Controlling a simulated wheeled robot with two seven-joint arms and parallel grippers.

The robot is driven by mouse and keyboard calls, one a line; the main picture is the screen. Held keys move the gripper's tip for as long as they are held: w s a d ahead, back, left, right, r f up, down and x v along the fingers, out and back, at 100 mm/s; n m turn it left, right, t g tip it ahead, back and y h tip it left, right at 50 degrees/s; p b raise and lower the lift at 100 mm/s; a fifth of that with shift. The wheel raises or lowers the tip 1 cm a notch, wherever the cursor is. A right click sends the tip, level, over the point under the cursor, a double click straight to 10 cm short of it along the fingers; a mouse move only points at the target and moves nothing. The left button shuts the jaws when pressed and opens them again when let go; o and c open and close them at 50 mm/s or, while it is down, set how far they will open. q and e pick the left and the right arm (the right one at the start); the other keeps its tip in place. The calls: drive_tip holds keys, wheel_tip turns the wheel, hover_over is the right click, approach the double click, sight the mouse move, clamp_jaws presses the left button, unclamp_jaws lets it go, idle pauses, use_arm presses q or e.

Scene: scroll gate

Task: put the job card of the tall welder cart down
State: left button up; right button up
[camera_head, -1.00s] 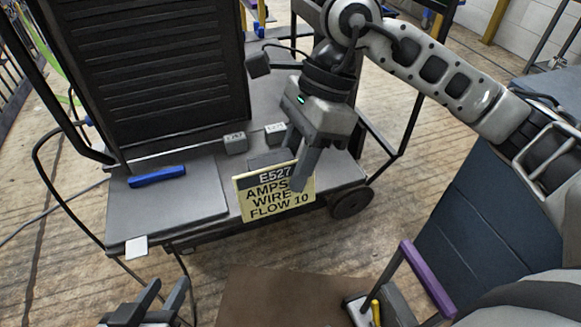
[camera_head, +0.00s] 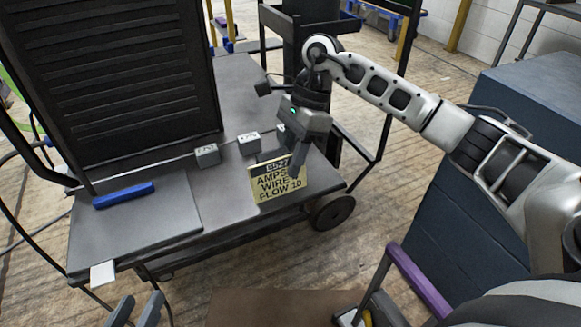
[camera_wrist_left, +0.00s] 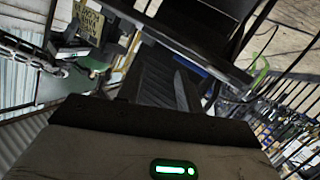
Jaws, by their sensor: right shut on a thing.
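The job card (camera_head: 278,184) is a cream plate with a dark band reading E527 and the words AMPS, WIRE, FLOW 10. My right gripper (camera_head: 298,160) is shut on its upper right part, at the front right edge of the cart deck. I cannot tell whether the card touches the deck. The welder cart (camera_head: 160,222) has a grey deck and a tall black louvred cabinet (camera_head: 130,75). My left gripper (camera_head: 136,312) is open and empty at the bottom edge, in front of the cart. The card also shows in the left wrist view (camera_wrist_left: 88,20).
Two small grey labelled blocks (camera_head: 207,155) (camera_head: 248,143) and a blue bar (camera_head: 123,195) lie on the deck. A white tag (camera_head: 103,273) is at its front left corner. A purple-handled item (camera_head: 418,280) stands at lower right, near a dark blue box (camera_head: 450,200).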

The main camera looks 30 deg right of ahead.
wheel_tip(320, 180, down, 2)
drive_tip(key=shift+f+b, duration=0.2)
drive_tip(key=shift+b, duration=0.1)
use_arm(q)
drive_tip(key=shift+w+d+r+h, duration=0.2)
drive_tip(key=shift+r+h, duration=0.1)
drive_tip(key=shift+r, duration=0.2)
use_arm(e)
drive_tip(key=o, duration=1)
drive_tip(key=shift+r, duration=0.15)
